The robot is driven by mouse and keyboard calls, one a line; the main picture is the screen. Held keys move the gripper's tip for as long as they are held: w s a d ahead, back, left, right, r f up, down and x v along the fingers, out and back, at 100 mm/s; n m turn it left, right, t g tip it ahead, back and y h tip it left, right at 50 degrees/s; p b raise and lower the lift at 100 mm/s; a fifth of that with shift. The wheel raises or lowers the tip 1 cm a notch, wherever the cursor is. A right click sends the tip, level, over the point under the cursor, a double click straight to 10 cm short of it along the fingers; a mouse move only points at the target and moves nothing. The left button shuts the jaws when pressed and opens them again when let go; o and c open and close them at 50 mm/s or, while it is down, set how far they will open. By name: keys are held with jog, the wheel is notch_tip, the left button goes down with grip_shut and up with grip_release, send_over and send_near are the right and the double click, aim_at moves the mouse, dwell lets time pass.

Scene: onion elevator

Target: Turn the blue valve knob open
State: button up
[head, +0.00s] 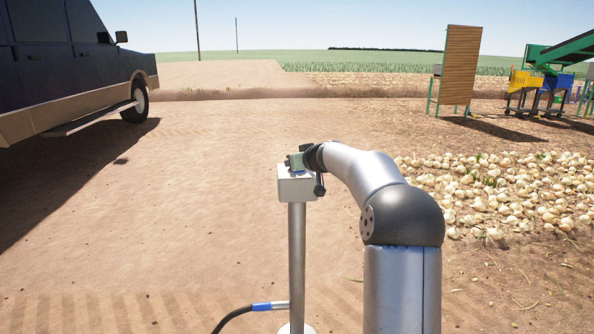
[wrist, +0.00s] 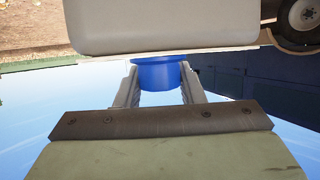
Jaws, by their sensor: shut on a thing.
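The blue valve knob (wrist: 158,76) shows in the wrist view between the two grey fingers of my gripper (wrist: 160,72). The fingers are shut on the knob's sides, one on each side. The knob sits against a light grey box (wrist: 165,25). In the head view the box (head: 297,187) stands on top of a metal post (head: 297,250), and my gripper (head: 296,161) is over its top. The knob is mostly hidden there by my gripper. I cannot tell the knob's turn angle.
A blue-collared black hose (head: 262,307) meets the post low down. A pile of onions (head: 510,195) lies to the right. A dark truck (head: 70,70) is parked at left. A wooden panel (head: 459,65) and a green conveyor (head: 565,50) stand at back right. Bare soil surrounds the post.

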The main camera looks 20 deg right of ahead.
jog(key=shift+m+h, duration=0.6)
jog(key=shift+h, duration=0.2)
jog(key=o, duration=1)
jog(key=b+v, duration=0.2)
jog(key=v, duration=1.5)
jog(key=shift+s+r, duration=0.2)
jog(key=shift+a, duration=0.2)
